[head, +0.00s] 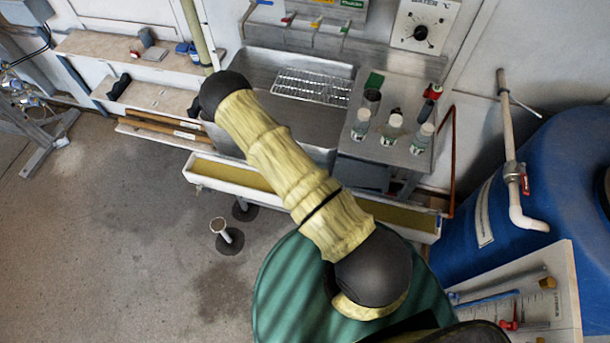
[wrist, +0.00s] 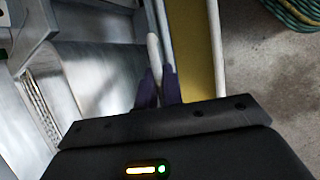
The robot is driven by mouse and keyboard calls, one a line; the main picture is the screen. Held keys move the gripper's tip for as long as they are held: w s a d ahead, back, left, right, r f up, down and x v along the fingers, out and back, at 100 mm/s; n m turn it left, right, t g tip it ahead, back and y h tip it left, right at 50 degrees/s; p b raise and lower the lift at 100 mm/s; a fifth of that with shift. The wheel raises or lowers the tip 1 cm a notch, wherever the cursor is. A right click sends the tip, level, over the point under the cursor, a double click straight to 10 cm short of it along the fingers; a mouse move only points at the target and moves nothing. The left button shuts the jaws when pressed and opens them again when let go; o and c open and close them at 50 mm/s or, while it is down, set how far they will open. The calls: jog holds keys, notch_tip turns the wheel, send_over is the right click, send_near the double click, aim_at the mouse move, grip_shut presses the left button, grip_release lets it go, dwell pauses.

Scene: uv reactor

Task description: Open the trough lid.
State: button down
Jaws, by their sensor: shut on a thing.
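The long, narrow trough (head: 235,177) runs along the front of the steel sink in the head view, with white walls and a flat yellowish strip inside. I cannot tell if this strip is a lid or the contents. My arm crosses over its middle and hides part of it. In the wrist view the yellow strip (wrist: 203,40) runs beside my gripper (wrist: 158,78). The dark fingers are shut on a narrow white bar or edge (wrist: 153,52); whether it belongs to the lid is unclear. My gripper is hidden in the head view.
The steel sink (head: 255,72) with a wire rack (head: 312,86) lies behind the trough. Bottles (head: 391,128) stand on the steel counter to its right. A blue tank (head: 560,150) and a green round drum (head: 275,285) are at the right and front. Open floor lies left.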

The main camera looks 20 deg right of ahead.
jog(key=shift+w+d+r+p, duration=0.2)
jog(key=shift+w+d+r, duration=0.05)
jog(key=shift+w+d, duration=0.25)
jog(key=shift+w+d+r+p, duration=0.15)
jog(key=shift+w+d+r, duration=0.15)
jog(key=shift+w, duration=0.3)
jog(key=shift+d, duration=0.1)
jog(key=c, duration=1.5)
grip_release()
jog(key=shift+c, duration=0.2)
jog(key=shift+f, duration=0.1)
jog(key=shift+a+r, duration=0.5)
jog(key=v, duration=1.6)
jog(key=shift+b, duration=0.3)
